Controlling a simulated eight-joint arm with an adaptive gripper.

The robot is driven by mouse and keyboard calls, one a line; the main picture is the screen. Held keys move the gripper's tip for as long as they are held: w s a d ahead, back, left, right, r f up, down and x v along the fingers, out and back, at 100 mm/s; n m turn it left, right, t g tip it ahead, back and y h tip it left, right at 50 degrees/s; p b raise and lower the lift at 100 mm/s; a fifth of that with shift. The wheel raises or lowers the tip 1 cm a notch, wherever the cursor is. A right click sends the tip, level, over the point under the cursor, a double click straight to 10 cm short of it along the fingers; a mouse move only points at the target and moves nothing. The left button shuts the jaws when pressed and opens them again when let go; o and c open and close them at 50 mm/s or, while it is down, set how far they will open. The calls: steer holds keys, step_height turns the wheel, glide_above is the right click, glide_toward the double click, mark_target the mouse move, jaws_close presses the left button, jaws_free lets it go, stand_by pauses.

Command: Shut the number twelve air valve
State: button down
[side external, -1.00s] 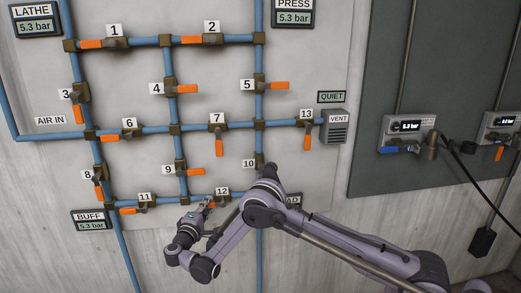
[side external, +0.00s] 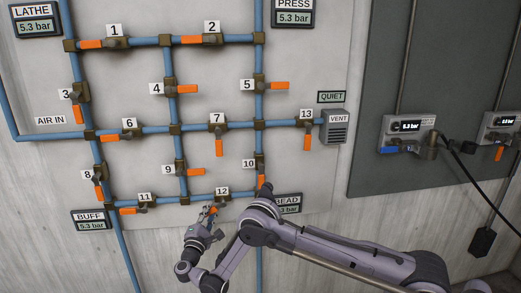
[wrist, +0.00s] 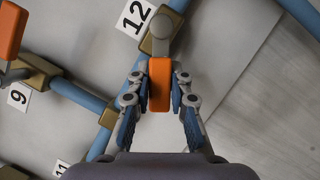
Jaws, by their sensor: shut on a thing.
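Valve twelve (side external: 222,203) sits on the lowest blue pipe, under its "12" label (side external: 222,191). In the wrist view, its orange handle (wrist: 160,85) lies between the two fingers of my gripper (wrist: 160,103), which are shut on its sides. There the handle slants away from the line of the pipe (wrist: 75,95), neither along it nor square across it. In the side view, my gripper (side external: 208,213) is just below and left of the valve, and only a bit of orange shows there.
Valve eleven (side external: 143,201) is to the left on the same pipe, valve nine (side external: 182,171) is above left, and valve ten (side external: 262,182) is to the right, close to my arm. The BUFF gauge (side external: 91,221) reads 5.3 bar. The BEAD gauge (side external: 289,204) is partly hidden.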

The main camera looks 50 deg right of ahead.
stand_by(0.4)
steer(key=c, duration=1.2)
jaws_free()
steer(key=s+a+r, duration=0.2)
steer(key=a+r, duration=0.2)
steer(key=r, duration=0.2)
steer(key=shift+a, duration=0.2)
steer(key=shift+c, duration=0.3)
